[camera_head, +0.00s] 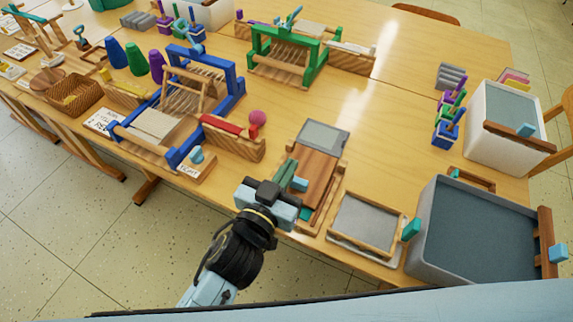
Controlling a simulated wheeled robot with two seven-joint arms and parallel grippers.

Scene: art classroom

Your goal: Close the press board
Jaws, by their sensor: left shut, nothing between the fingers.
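The press board appears to be the brown wooden board (318,166) near the front edge of the table, in the head view. A flat grey panel (324,136) lies at its far end. A green bar (284,174) and a light blue block (299,184) show along its left side. How far the board is open is hard to tell. My left gripper (270,188) is shut and empty at the board's near left side; I cannot tell whether it touches it. It hides part of that near left corner. My right gripper is not in view.
A wooden-framed grey screen (393,245) lies right of the board, then a large grey tub (427,222) with a teal block.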

